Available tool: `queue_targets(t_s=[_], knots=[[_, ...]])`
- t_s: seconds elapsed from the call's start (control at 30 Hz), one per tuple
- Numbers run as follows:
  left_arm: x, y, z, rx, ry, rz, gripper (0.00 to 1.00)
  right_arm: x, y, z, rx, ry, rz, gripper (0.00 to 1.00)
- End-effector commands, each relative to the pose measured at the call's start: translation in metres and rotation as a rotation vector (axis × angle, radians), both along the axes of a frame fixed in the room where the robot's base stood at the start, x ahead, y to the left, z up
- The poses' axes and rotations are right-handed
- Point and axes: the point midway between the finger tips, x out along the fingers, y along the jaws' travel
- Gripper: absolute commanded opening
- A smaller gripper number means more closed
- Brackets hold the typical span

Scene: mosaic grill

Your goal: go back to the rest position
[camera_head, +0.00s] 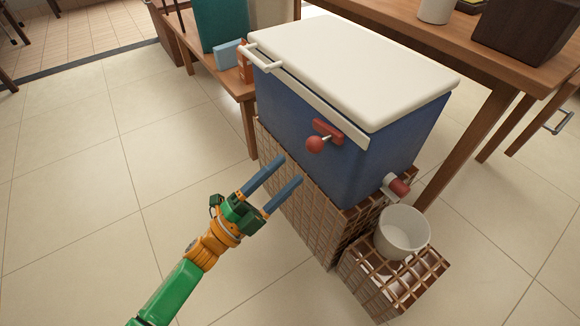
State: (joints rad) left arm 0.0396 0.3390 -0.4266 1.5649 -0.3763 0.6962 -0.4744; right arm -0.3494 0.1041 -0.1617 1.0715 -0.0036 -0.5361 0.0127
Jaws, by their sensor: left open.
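My left gripper (287,171) is open and empty, its two blue-grey fingers spread apart. The fingers point up and to the right, toward the cooler's front. I see nothing between them. The lid is shut. A red latch (326,130) with a round red knob (314,145) sits on the cooler's front. My right gripper is out of view.
A white bucket (403,232) stands on a small tiled stand (365,277) at the right, below a red-tipped spigot (398,187). A wooden table (450,42) is behind the cooler. A low wooden bench (222,80) stands behind left. The tiled floor (90,190) at left is clear.

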Motion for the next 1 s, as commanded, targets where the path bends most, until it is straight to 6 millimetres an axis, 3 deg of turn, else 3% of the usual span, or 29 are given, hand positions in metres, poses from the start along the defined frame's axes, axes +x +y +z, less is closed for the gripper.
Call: queue_targets(t_s=[0.27,0.33,0.37,0.43,0.53,0.6,0.7,0.8,1.0], knots=[[0.001,0.0,-0.001,-0.001,0.005,0.002,0.71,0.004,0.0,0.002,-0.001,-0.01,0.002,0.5],[0.007,0.005,-0.012,-0.009,0.063,0.031,0.71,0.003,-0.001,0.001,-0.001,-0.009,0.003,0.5],[0.013,0.01,-0.024,-0.016,0.122,0.06,0.71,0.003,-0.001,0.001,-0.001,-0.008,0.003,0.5],[0.028,0.031,-0.07,-0.042,0.333,0.166,0.71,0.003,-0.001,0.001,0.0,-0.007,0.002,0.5],[0.028,0.073,-0.166,-0.104,0.735,0.371,0.71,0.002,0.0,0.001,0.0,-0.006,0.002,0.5],[0.006,0.1,-0.23,-0.149,0.999,0.508,0.71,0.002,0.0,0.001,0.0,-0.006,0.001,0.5],[-0.042,0.128,-0.303,-0.202,1.31,0.68,0.71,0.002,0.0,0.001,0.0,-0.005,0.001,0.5],[-0.096,0.144,-0.353,-0.245,1.551,0.821,0.71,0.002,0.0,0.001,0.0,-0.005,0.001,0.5],[-0.205,0.159,-0.41,-0.301,1.933,1.061,0.71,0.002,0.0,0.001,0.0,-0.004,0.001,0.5]])
